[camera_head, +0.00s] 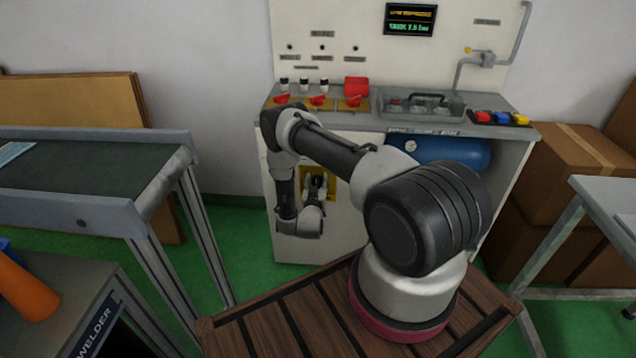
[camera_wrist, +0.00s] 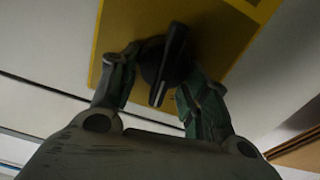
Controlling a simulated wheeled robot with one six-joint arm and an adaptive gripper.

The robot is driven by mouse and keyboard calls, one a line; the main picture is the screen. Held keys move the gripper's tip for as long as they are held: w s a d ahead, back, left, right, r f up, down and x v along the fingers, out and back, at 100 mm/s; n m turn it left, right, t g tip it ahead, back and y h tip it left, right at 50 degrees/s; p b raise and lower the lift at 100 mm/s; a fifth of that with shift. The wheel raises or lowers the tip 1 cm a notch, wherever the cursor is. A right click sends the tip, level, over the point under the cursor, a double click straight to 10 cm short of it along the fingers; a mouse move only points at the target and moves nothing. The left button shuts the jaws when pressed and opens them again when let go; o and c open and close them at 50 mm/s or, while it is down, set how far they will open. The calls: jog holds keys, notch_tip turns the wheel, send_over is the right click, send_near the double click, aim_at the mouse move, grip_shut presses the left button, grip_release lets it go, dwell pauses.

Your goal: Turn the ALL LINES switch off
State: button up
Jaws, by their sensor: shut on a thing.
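A black rotary switch (camera_wrist: 168,62) sits on a yellow plate (camera_wrist: 222,30) in the wrist view. Its long handle points toward my gripper, tilted slightly. My gripper (camera_wrist: 158,78) has one finger on each side of the switch and is shut on it. In the head view, the yellow plate (camera_head: 305,172) is on the white cabinet front, and my gripper (camera_head: 316,186) is in front of it. The arm and gripper hide most of the switch there. I cannot read any label on the plate.
Above the plate, the console top holds red switches (camera_head: 318,101), a red block (camera_head: 356,87) and a lidded tray (camera_head: 420,104). A blue tank (camera_head: 445,150) sits right of the cabinet front. A conveyor (camera_head: 90,175) stands left; cardboard boxes (camera_head: 570,170) are stacked right.

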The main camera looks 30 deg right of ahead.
jog(key=n, duration=0.3)
jog(key=shift+w+a+n, duration=0.2)
jog(key=shift+w+n, duration=0.05)
jog(key=shift+n, duration=0.05)
jog(key=shift+w+a+n, duration=0.1)
jog(key=shift+n, duration=0.85)
jog(key=shift+w+a+n, duration=0.1)
jog(key=shift+n, duration=0.85)
jog(key=o, duration=0.9)
jog(key=shift+f, duration=0.1)
jog(key=shift+o, duration=0.2)
jog(key=shift+s+a+f, duration=0.1)
jog(key=shift+s+a, duration=0.05)
jog(key=shift+s, duration=0.05)
jog(key=v, duration=1.1)
jog(key=shift+s, duration=0.2)
jog(key=shift+a, duration=0.15)
